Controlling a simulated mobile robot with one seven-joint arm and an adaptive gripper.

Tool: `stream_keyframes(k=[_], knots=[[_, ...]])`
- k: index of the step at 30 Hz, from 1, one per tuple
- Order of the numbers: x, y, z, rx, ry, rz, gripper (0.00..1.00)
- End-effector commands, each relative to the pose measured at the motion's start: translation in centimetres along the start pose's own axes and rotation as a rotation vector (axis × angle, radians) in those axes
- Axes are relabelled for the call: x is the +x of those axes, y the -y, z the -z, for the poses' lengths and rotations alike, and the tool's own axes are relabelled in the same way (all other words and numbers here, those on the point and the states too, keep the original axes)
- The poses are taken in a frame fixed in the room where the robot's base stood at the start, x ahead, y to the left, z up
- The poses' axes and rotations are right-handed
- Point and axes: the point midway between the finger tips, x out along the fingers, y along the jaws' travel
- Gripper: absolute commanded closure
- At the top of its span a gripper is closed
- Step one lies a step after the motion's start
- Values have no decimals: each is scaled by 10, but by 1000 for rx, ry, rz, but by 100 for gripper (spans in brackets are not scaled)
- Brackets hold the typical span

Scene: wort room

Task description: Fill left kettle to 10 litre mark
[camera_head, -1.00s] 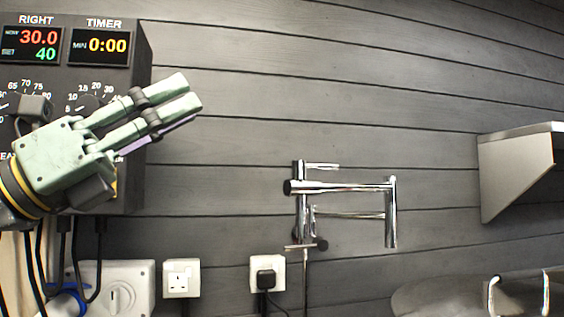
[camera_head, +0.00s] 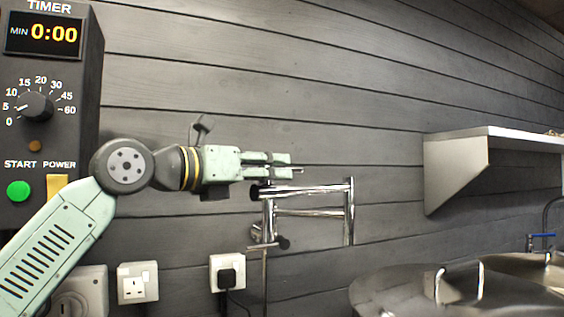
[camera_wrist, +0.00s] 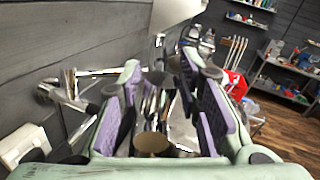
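A chrome folding wall tap (camera_head: 350,215) is fixed to the dark panelled wall in the head view. It also shows at the left of the wrist view (camera_wrist: 66,90). My gripper (camera_head: 287,165) points right, level, at the tap's upper left end by its small lever. I cannot tell whether it touches. In the wrist view my gripper (camera_wrist: 160,90) has its purple-padded fingers spread with nothing held between them. A lidded steel kettle (camera_head: 385,292) shows partly at the lower right, below the tap. Its litre marks are not visible.
A control box (camera_head: 62,100) with timer and knob hangs at left, close to my arm. Sockets (camera_head: 138,283) sit below. A steel shelf (camera_head: 455,170) juts out at right. A second steel vessel (camera_head: 520,268) stands behind the kettle. Shelves and a red item (camera_wrist: 236,84) are farther off.

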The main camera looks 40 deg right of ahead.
Motion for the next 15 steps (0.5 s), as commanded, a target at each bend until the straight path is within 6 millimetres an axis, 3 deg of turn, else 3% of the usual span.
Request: stream_keyframes(k=[6, 15], knots=[[26, 1, -2, -1, 1, 1, 68], [32, 0, 0, 0, 1, 1, 68]])
